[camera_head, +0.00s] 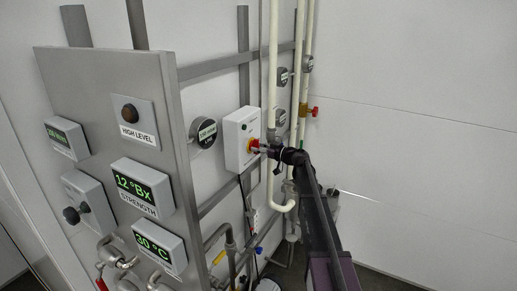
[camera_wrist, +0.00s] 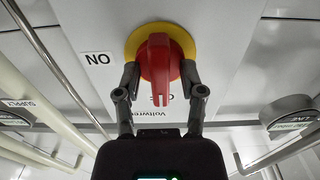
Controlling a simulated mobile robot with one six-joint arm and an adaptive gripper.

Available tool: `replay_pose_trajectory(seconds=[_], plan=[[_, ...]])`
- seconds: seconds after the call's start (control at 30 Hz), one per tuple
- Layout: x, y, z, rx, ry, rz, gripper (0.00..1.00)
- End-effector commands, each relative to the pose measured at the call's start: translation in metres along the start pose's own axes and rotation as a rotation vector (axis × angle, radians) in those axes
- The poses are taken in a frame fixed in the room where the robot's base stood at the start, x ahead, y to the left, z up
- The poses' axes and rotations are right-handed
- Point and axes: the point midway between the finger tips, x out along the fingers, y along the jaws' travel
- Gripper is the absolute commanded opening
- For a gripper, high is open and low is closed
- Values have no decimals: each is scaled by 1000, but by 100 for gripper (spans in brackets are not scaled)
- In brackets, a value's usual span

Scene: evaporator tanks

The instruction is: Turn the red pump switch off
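The red pump switch (camera_wrist: 160,58) is a red knob with a raised handle on a yellow round plate. In the wrist view its handle points toward the bottom of the picture, over a partly hidden label. An upside-down "ON" label (camera_wrist: 97,59) lies left of the knob. In the head view the switch (camera_head: 253,146) sits on a white box (camera_head: 238,136) on the wall frame. My gripper (camera_wrist: 159,78) is open, with one finger on each side of the handle and small gaps visible. It reaches the switch from the right in the head view (camera_head: 264,149).
Cream vertical pipes (camera_head: 273,75) run close beside my gripper. A red-handled valve (camera_head: 312,111) is on the pipes to the right. A grey panel (camera_head: 105,75) with displays, knobs and a "HIGH LEVEL" lamp stands at left. The right wall is bare.

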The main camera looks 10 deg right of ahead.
Motion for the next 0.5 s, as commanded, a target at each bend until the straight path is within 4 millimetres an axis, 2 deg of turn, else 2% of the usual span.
replay_pose_trajectory(seconds=[0.5], plan=[[-8, 0, 0, 1, 0, 1, 57]])
